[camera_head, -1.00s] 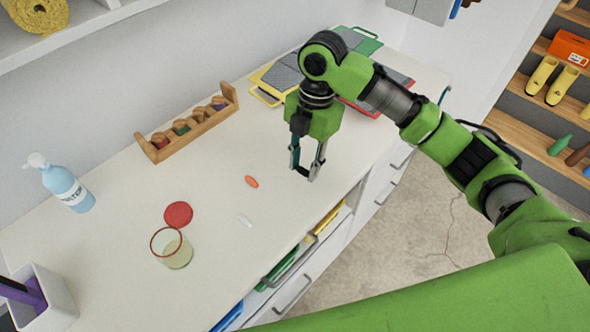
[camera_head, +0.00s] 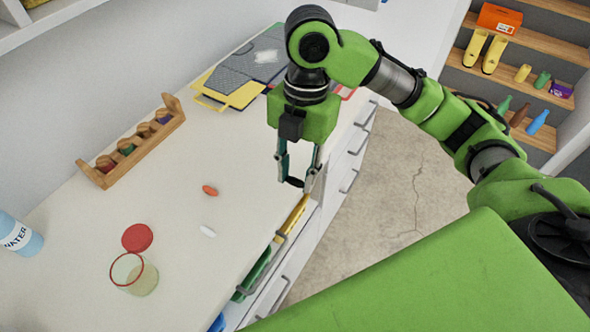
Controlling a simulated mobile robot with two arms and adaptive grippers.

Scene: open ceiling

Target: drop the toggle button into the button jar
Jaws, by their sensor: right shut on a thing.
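My right gripper (camera_head: 297,184) is shut on a small dark piece, which looks like the toggle button (camera_head: 294,182), held between its fingertips. It hangs by the front edge of the counter, right of the loose pieces. The button jar (camera_head: 140,281) is a clear glass with a red rim, upright at the lower left, with its mouth open. Its red lid (camera_head: 137,237) lies on the counter just behind it. An orange oval piece (camera_head: 210,190) and a white oval piece (camera_head: 207,230) lie between the jar and my gripper. My left gripper is out of view.
A wooden rack (camera_head: 135,147) with small jars stands at the back of the counter (camera_head: 190,265). A water bottle (camera_head: 20,236) is at the left edge. Grey and yellow folders (camera_head: 235,90) lie at the far end. An open drawer (camera_head: 262,266) juts out below the front edge.

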